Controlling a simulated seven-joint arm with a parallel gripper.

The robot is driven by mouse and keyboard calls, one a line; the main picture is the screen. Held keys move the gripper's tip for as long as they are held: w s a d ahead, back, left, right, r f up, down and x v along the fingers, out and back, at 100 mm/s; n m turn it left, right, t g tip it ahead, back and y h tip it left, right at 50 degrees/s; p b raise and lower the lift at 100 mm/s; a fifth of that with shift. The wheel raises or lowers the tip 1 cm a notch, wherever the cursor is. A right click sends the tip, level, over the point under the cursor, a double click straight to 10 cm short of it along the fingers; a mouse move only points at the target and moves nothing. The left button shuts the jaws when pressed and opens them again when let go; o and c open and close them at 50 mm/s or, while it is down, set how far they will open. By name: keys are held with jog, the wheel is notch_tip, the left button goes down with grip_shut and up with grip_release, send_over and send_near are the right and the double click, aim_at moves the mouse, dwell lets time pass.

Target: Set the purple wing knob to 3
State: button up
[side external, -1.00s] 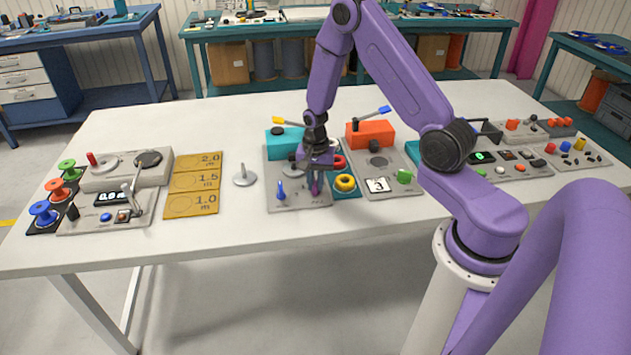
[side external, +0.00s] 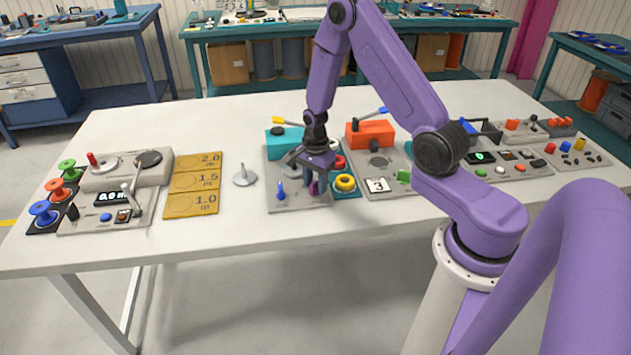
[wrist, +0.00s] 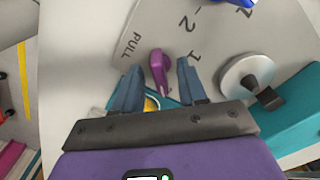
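The purple wing knob (wrist: 158,68) stands on a light grey panel (wrist: 225,38) printed with "PULL", "1" and "2"; a "3" is not visible to me. In the wrist view its wing runs nearly up and down the picture, but I cannot tell which mark it points to. My gripper (wrist: 158,66) is open, with one finger on each side of the knob and visible gaps between. In the side view my gripper (side external: 314,188) is low over the panel (side external: 300,204), and the knob is mostly hidden by the fingers.
A blue knob (side external: 281,191) is on the same panel, to the left. A teal box (side external: 284,141) stands behind it.

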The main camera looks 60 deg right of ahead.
aim_at(315, 181)
jog(key=shift+r, duration=0.1)
notch_tip(315, 181, up, 7)
jog(key=shift+f, duration=0.1)
dwell(0.3)
dwell(0.9)
